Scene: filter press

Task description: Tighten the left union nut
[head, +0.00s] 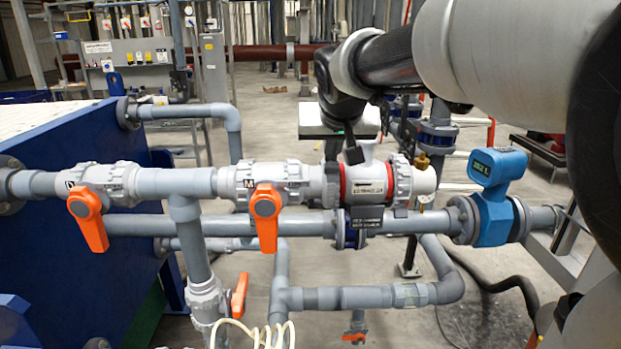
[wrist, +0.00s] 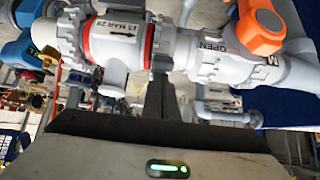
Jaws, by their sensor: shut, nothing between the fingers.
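The left union nut (head: 331,184) is a light grey ribbed ring on the left end of the white valve body (head: 366,183). A red band shows between this nut and the body. In the wrist view, where left and right are swapped, the left union nut (wrist: 163,45) is on the right of the body. The right union nut (head: 402,179) is beside another red band. My gripper (head: 354,156) is shut and empty, fingers pointing down just above the body's left part, near the left nut. It also shows in the wrist view (wrist: 161,85). Contact cannot be told.
An orange-handled valve (head: 265,205) is left of the body, with another orange handle (head: 88,215) further left. A brass fitting (head: 423,162) and a blue flow meter (head: 492,200) are right. A grey pipe (head: 140,226) runs behind. A blue press frame (head: 60,245) is far left.

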